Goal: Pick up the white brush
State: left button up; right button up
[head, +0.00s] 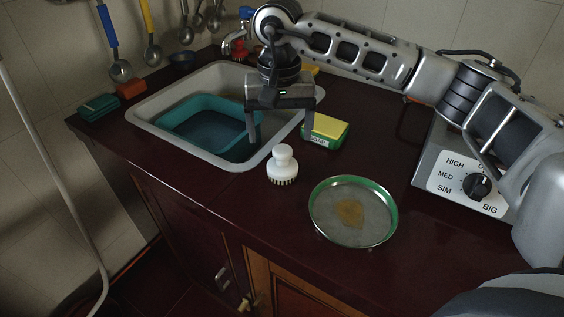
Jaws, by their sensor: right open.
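The white brush (282,166) stands upright on the dark red counter, bristles down and round knob up, just right of the sink's near corner. My right gripper (280,140) points down above and slightly behind the brush. Its two fingers are spread apart, with nothing between them. The left finger hangs over the sink edge and the right finger is near the yellow and green soap box. My left gripper is not in view.
A sink (160,110) holding a teal basin (195,133) lies to the left. The soap box (326,130) is close behind the brush on the right. A green-rimmed plate (325,217) with a brown stain sits in front right. A stove with a knob (477,187) stands at the right.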

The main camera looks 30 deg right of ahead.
aim_at(282, 150)
notch_tip(282, 150, down, 3)
jog(key=f, duration=0.1)
jog(key=f+p, duration=0.1)
jog(key=f, duration=0.2)
jog(key=shift+w+d, duration=0.1)
jog(key=shift+d, duration=0.25)
jog(key=shift+f, duration=0.65)
jog(key=c, duration=1.1)
